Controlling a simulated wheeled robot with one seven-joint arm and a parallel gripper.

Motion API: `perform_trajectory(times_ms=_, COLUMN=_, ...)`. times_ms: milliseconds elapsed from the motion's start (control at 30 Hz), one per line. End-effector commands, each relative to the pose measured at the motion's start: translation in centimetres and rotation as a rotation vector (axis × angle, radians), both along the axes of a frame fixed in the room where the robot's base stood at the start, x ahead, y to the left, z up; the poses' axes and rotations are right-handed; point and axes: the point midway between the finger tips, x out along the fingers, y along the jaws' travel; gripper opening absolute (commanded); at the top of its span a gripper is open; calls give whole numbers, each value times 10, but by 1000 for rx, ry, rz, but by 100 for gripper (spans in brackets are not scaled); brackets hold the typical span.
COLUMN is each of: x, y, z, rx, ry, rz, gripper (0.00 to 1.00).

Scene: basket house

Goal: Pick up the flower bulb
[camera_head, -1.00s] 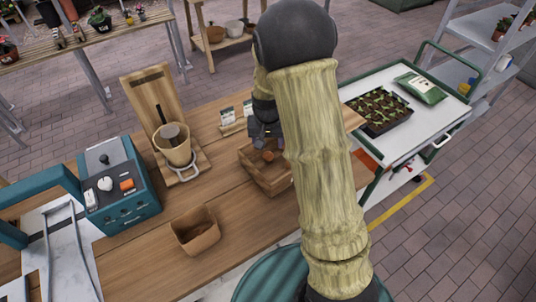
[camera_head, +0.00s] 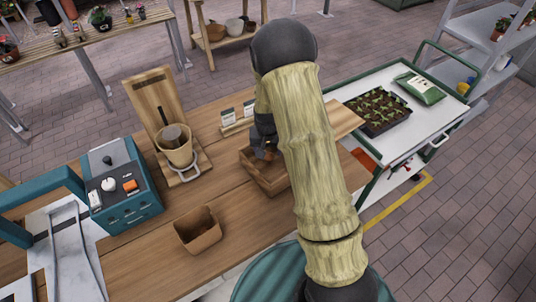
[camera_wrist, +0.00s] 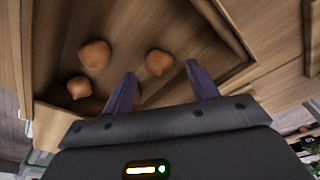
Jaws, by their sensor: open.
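Several round brown flower bulbs lie in a wooden box. In the wrist view one bulb (camera_wrist: 159,62) shows just beyond and between my fingertips, with others to the left (camera_wrist: 95,55) and lower left (camera_wrist: 80,87). A small orange-brown patch shows beside the left finger, mostly hidden. The wooden box (camera_head: 270,184) stands on the workbench in the head view, partly covered by my arm. My gripper (camera_wrist: 160,69) points down into the box, its two fingers apart and nothing held between them. Whether a fingertip touches a bulb is unclear.
A brown pot (camera_head: 198,231) stands on the bench front, left of the box. A teal device (camera_head: 124,192) and a pot in a wooden stand (camera_head: 175,150) are further left. A seedling tray (camera_head: 377,110) sits on the cart at right. Box walls surround my fingers closely.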

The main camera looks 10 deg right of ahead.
Motion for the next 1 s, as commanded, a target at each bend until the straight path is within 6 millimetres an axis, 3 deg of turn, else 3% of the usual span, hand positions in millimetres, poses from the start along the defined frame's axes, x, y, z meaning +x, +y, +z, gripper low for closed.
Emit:
perform_trajectory(times_ms=233, x=3, y=-1, z=-22, rx=0, ry=2, rz=0, gripper=59)
perform_trajectory(times_ms=767, x=3, y=-1, z=-23, rx=0, ry=1, rz=0, gripper=59)
perform_trajectory(times_ms=1000, x=3, y=-1, z=-23, rx=0, ry=1, rz=0, gripper=15)
